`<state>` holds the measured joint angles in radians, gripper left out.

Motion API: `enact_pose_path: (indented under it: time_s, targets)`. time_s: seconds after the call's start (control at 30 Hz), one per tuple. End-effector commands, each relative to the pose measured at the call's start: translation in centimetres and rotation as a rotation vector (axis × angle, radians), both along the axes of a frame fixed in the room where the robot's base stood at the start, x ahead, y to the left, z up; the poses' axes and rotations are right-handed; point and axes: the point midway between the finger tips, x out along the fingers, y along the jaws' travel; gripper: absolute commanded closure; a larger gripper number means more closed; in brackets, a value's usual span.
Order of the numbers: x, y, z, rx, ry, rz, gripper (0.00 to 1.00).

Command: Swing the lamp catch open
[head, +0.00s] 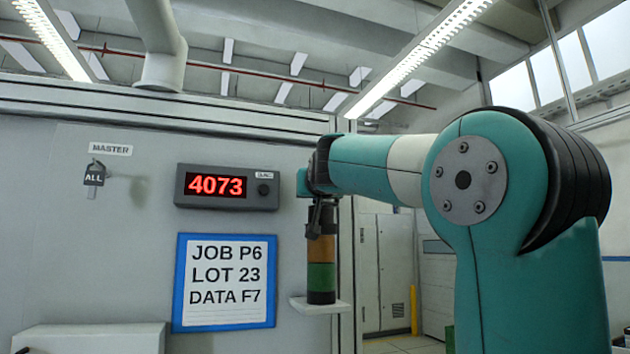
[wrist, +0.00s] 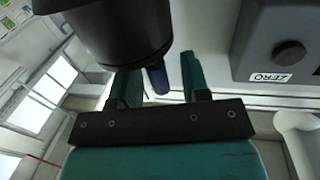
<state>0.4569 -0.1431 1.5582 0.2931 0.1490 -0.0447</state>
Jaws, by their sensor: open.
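The signal lamp (head: 321,262) is an upright stack with an orange band above a green one and a dark base, standing on a small white shelf (head: 320,306). Its top is hidden behind my gripper (head: 316,215). In the wrist view a large dark cylinder (wrist: 120,25), apparently the lamp's top, fills the upper left. A small dark blue peg (wrist: 157,79), which looks like the catch, sticks out from beside it. My gripper (wrist: 160,83) is open, with one finger on each side of the peg. I cannot tell whether either finger touches it.
A display box (head: 226,187) reading 4073, with a knob (wrist: 289,54), is close left of the lamp. A blue-framed job sheet (head: 223,318) hangs below it. A key tagged ALL (head: 94,175) is farther left. Open hall lies right of the panel's edge.

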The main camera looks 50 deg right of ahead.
Motion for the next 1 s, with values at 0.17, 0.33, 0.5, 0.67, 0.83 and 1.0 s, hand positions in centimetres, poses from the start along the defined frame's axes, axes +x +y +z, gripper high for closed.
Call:
enact_pose_path:
  time_s: [0.17, 0.33, 0.5, 0.67, 0.83, 1.0]
  targets:
    - [1.0, -1.0, 0.1, 0.000, 0.000, -0.001, 0.58]
    - [1.2, -1.1, 0.0, 0.000, -0.001, 0.000, 0.58]
    - [1.2, -1.1, 0.0, 0.000, 0.000, 0.000, 0.65]
    - [1.2, -1.1, 0.0, 0.000, 0.000, 0.000, 1.00]
    - [1.2, -1.1, 0.0, 0.000, 0.000, 0.001, 1.00]
    - [2.0, -0.3, -0.1, 0.000, 0.000, 0.034, 1.00]
